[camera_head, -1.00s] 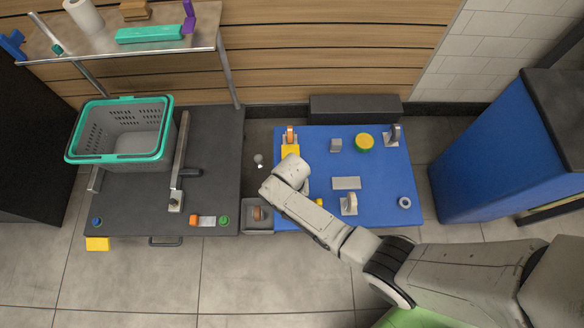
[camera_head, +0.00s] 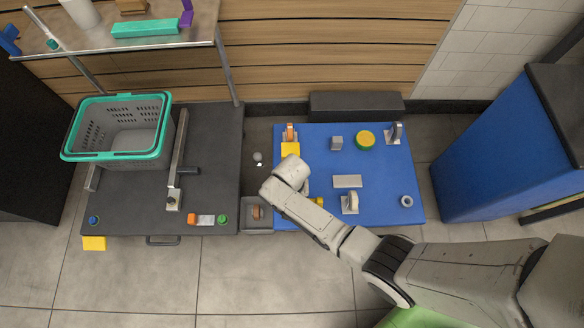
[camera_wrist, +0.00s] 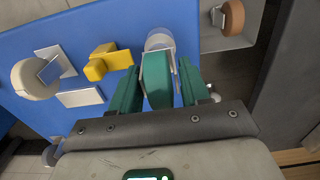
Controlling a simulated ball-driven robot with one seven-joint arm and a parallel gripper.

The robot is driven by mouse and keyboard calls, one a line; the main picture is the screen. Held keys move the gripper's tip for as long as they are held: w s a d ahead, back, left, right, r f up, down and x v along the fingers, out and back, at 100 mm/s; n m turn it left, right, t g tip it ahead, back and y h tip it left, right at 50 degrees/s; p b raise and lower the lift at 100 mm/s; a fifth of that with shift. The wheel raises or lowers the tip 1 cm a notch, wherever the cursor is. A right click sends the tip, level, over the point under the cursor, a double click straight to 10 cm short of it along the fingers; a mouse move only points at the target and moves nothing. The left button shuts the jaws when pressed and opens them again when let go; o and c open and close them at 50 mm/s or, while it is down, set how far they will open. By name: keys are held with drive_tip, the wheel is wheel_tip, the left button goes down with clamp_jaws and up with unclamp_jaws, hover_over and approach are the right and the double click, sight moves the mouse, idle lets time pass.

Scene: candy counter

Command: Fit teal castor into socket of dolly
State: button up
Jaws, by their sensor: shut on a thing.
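My gripper (camera_wrist: 155,90) is shut on the teal castor (camera_wrist: 157,82), which shows its teal wheel and a thin metal fork between my teal fingers. The castor is over the left part of a flat blue board (camera_head: 375,170), which looks like the dolly's deck. A pale round fitting (camera_wrist: 160,40), perhaps a socket, lies just beyond the castor in the wrist view and is partly hidden by it. I cannot tell whether they touch. In the head view my forearm hides the castor and fingers. A grey ring (camera_head: 406,201) sits at the board's near right corner.
The board carries an orange-wheeled castor (camera_head: 290,132), a grey castor (camera_head: 395,132), a pale castor (camera_head: 350,203), a flat plate (camera_head: 347,181) and a yellow-green disc (camera_head: 365,139). A grey bin (camera_head: 257,228) holds a brown wheel. A basket (camera_head: 118,155) stands at left.

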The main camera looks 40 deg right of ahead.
drive_tip(key=shift+f+b, duration=0.8)
drive_tip(key=shift+f, duration=0.2)
drive_tip(key=o, duration=1.2)
wheel_tip(320, 180, up, 11)
drive_tip(key=p, duration=0.5)
drive_tip(key=shift+f, duration=0.1)
